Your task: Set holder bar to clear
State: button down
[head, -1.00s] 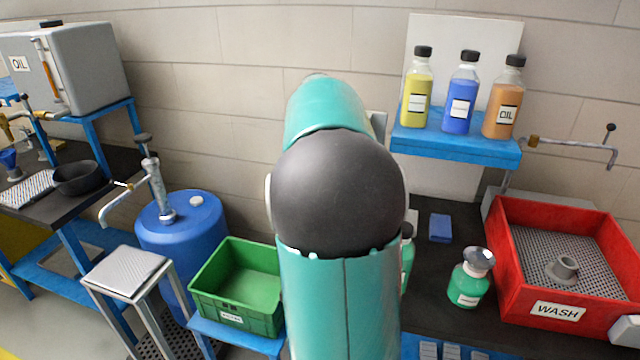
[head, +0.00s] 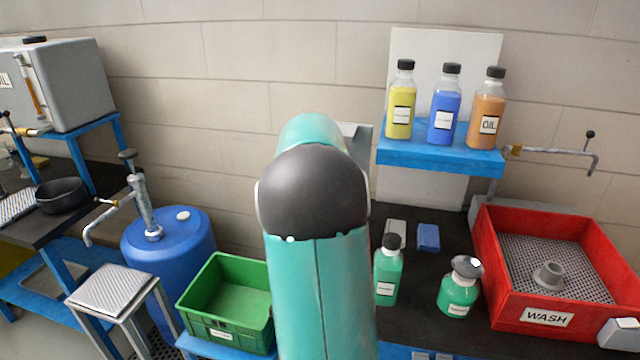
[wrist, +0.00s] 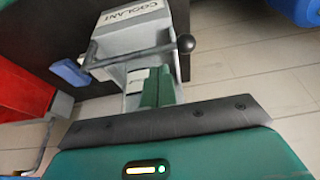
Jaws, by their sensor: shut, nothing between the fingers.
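In the wrist view a grey box labelled COOLANT (wrist: 135,30) carries a dark bar (wrist: 135,57) across its face, ending in a black ball knob. This looks like the holder bar, though I cannot be sure. My gripper (wrist: 157,82) has its green fingers closed together and empty, appearing just below the bar in the picture. I cannot tell whether they touch it. In the head view my own arm hides the gripper and most of this box.
A red WASH tray (head: 548,317) stands right, with a green bottle (head: 459,290) beside it. A blue shelf (head: 440,153) holds three bottles. A green crate (head: 225,335) and blue drum (head: 170,250) stand left. A second green bottle (head: 387,275) is close to my arm.

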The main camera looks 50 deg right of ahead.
jog(key=shift+x, duration=1.2)
jog(key=shift+a, duration=0.1)
jog(key=shift+s+a+n, duration=0.15)
jog(key=shift+a+n, duration=0.05)
jog(key=shift+n, duration=0.2)
